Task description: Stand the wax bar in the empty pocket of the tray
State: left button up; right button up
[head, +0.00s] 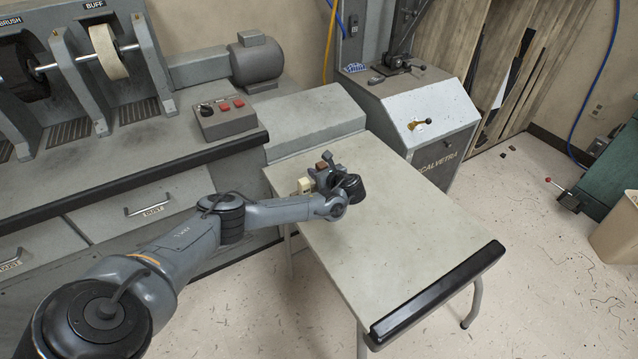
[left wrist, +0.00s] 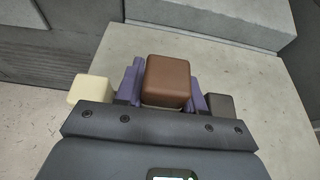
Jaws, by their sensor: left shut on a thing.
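A brown bar (left wrist: 168,80) with rounded edges sits between the two purple fingers of my left gripper (left wrist: 166,88), which is shut on it. In the head view the brown bar (head: 322,166) shows as a small patch at my left gripper (head: 320,175), over the back part of the table. A cream block (left wrist: 90,89) shows left of the fingers and a dark grey block (left wrist: 220,104) right of them. No tray or empty pocket can be made out; my gripper body hides what lies below the blocks. My right gripper is not in view.
The pale table (head: 390,230) is bare toward its front, where a black padded bar (head: 437,292) runs along the edge. A grey ledge (head: 315,120) borders its back. The grinder bench (head: 150,150) stands left, and a grey machine (head: 425,110) stands behind right.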

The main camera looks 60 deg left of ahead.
pick_arm(q)
notch_tip(320, 180, down, 4)
jog(key=b, duration=0.3)
jog(key=o, duration=1.1)
jog(key=shift+f, duration=0.1)
